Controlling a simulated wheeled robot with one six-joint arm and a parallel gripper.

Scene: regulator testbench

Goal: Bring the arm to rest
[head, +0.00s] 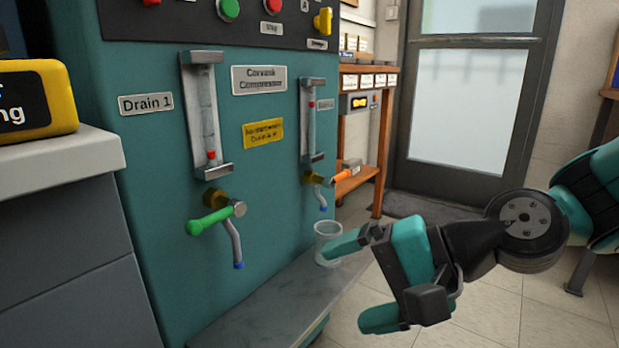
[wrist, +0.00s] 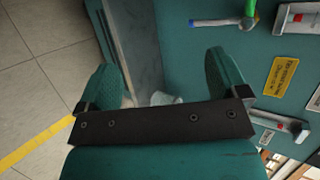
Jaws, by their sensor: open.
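My gripper (head: 362,282) is at the lower right of the head view, in front of the teal compressor cabinet (head: 160,150). Its two teal fingers are apart with nothing between them in the head view. In the wrist view my gripper (wrist: 172,80) also shows spread fingers. A clear cup (head: 327,243) stands on the grey ledge (head: 265,300), just behind the upper finger in the head view. In the wrist view the cup (wrist: 163,98) shows partly between the fingers, beyond them, its lower part hidden by the gripper's black bar.
A drain valve with a green handle (head: 215,218) and one with an orange handle (head: 345,175) stick out of the cabinet. A grey counter (head: 60,165) with a yellow case (head: 40,98) is at left. Open tiled floor (head: 480,315) lies at right, before a door (head: 470,120).

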